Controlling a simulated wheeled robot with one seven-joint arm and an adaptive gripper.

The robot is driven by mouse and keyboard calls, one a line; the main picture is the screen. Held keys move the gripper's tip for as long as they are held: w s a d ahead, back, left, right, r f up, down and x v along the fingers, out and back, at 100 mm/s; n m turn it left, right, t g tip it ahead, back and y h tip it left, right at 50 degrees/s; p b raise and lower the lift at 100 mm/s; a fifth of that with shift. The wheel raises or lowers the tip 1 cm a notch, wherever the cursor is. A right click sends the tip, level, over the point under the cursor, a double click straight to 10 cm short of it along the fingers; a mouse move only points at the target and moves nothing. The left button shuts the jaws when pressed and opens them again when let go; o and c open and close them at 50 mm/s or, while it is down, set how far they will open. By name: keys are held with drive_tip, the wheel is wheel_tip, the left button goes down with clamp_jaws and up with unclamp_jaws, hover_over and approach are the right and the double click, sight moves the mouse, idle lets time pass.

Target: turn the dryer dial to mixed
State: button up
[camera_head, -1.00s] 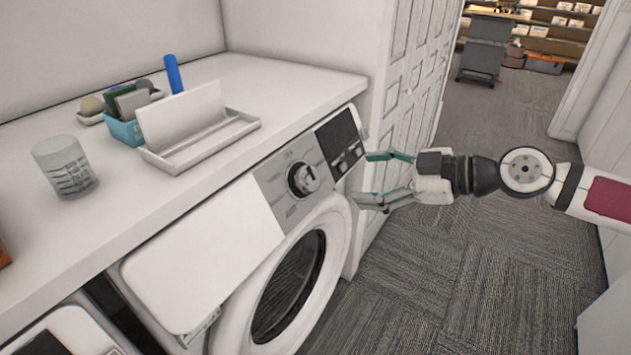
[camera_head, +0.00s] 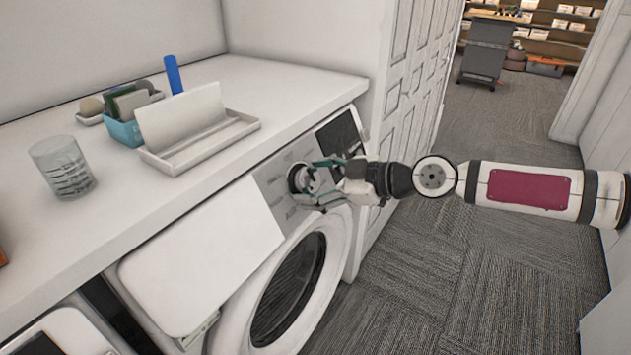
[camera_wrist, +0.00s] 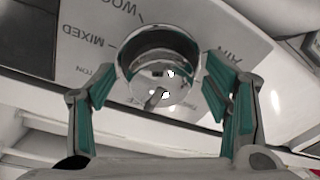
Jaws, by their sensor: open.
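The dryer (camera_head: 310,232) is white with a round door and a silver control panel under the counter. Its dial (camera_head: 299,178) is a round chrome knob on that panel, partly hidden by my fingers in the head view. In the wrist view the dial (camera_wrist: 158,75) lies between the two teal fingers of my gripper (camera_wrist: 160,100), with a gap on each side. My gripper (camera_head: 312,182) is open around the dial. The word MIXED (camera_wrist: 83,46) is printed upside down left of the dial in the wrist view. A pale mark shows on the dial's shiny face.
The white counter (camera_head: 270,85) runs above the dryer, holding a white tray (camera_head: 205,145), a blue organizer (camera_head: 127,132) and a glass (camera_head: 64,168). A dark display (camera_head: 340,136) sits right of the dial. A panelled door (camera_head: 405,90) stands behind my arm; carpet is clear to the right.

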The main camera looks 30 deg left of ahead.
drive_tip(key=c, duration=1.1)
drive_tip(key=shift+c, duration=0.2)
drive_tip(key=m+p, duration=0.1)
drive_tip(key=m, duration=0.3)
drive_tip(key=shift+s+m+t, duration=0.15)
drive_tip(key=shift+m+t, duration=0.15)
drive_tip(key=m+t+p, duration=0.1)
drive_tip(key=m+p, duration=0.1)
drive_tip(key=m, duration=0.3)
drive_tip(key=shift+s+r+y, duration=0.1)
drive_tip(key=shift+y, duration=0.2)
drive_tip(key=m+t+p, duration=0.1)
drive_tip(key=m+p, duration=0.1)
drive_tip(key=m, duration=0.4)
drive_tip(key=shift+s+p, duration=0.15)
drive_tip(key=shift+p, duration=0.25)
drive_tip(key=shift+m+h+p, duration=0.4)
drive_tip(key=shift+m+p, duration=0.6)
drive_tip(key=shift+m, duration=0.8)
